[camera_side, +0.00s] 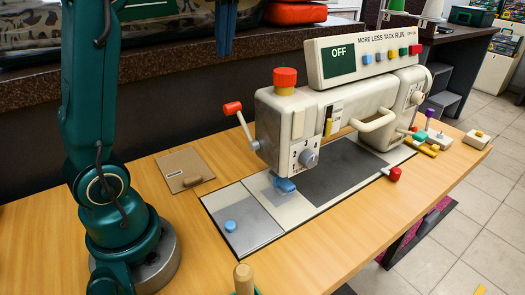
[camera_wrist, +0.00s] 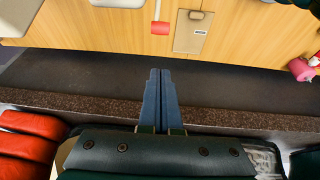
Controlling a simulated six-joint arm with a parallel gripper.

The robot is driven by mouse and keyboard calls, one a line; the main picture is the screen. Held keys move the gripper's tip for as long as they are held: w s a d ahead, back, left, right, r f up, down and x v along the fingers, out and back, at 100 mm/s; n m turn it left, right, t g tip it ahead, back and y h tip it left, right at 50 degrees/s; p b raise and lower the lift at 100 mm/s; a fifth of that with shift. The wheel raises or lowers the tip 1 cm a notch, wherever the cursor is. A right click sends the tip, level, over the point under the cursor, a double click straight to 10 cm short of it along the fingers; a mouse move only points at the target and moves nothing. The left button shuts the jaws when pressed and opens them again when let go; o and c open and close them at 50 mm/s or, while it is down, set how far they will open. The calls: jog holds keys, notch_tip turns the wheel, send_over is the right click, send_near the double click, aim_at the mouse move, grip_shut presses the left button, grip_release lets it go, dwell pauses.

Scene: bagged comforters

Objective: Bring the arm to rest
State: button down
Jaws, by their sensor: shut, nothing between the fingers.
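My gripper (camera_wrist: 160,73) shows in the wrist view with its two blue fingers side by side and touching, nothing between them. In the side view the fingers (camera_side: 225,28) hang at the top edge, pointing down in front of the dark speckled ledge, apart from the sewing machine. The rest of the gripper is out of frame there. My green arm rises at the left of the side view.
The cream sewing machine (camera_side: 345,110) stands on the wooden table (camera_side: 165,225), its display (camera_side: 340,60) reading OFF. A tan panel (camera_side: 185,169) lies left of it. Dark and red bagged bundles (camera_side: 295,13) sit on the ledge (camera_side: 170,60) behind.

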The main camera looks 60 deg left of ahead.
jog(key=s+d+f+m+t+h, duration=0.2)
jog(key=s+d+f+m, duration=0.2)
jog(key=d+f+m, duration=0.2)
jog(key=s+d+f+m+t+h, duration=0.2)
jog(key=d+f+m, duration=0.5)
jog(key=m, duration=0.4)
jog(key=s+t, duration=0.1)
jog(key=s, duration=0.1)
jog(key=shift+s+f+m, duration=0.3)
jog(key=shift+s+f, duration=0.1)
